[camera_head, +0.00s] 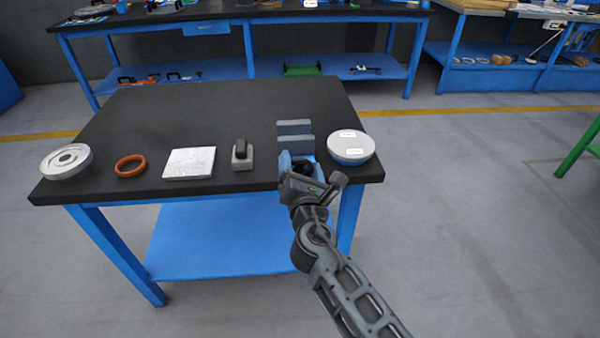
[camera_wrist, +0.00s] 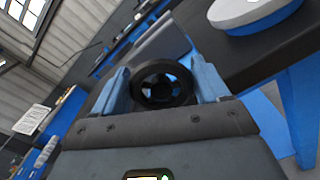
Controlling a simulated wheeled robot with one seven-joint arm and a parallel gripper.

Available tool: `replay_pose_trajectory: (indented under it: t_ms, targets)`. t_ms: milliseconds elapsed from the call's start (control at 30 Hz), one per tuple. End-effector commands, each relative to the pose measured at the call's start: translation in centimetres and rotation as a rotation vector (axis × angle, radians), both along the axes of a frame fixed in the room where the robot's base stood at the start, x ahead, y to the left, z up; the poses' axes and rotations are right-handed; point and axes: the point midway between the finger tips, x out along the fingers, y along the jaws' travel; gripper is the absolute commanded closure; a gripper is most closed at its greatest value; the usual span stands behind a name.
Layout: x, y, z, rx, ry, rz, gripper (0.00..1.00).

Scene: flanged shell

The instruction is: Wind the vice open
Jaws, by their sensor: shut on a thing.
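The vice (camera_head: 294,126) stands near the front right of the black-topped table, its two grey jaw plates upright with a gap between them. One grey jaw also shows in the wrist view (camera_wrist: 162,45). The vice's black handwheel (camera_wrist: 139,84) faces me, a spoked ring. My gripper (camera_head: 302,170) reaches in from the table's front edge. In the wrist view its blue-grey fingers stand on both sides of the wheel, and it is shut on the wheel. In the head view my gripper hides most of the wheel and the lower vice.
A round white-topped blue-sided shell (camera_head: 351,146) sits close right of the vice. To the left are a grey block with a black top (camera_head: 242,155), a pale plate (camera_head: 189,163), an orange ring (camera_head: 117,166) and a flanged metal disc (camera_head: 66,162). The table's back (camera_head: 210,105) is clear.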

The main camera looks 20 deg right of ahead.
Motion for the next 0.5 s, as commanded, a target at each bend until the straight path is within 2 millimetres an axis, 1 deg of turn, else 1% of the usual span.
replay_pose_trajectory:
  t_ms: [33, 500]
  targets:
    - [-0.05, -0.03, -0.46, 0.044, -0.014, 0.000, 0.56]
    - [-0.11, -0.20, -0.76, 0.468, -0.151, 0.001, 0.56]
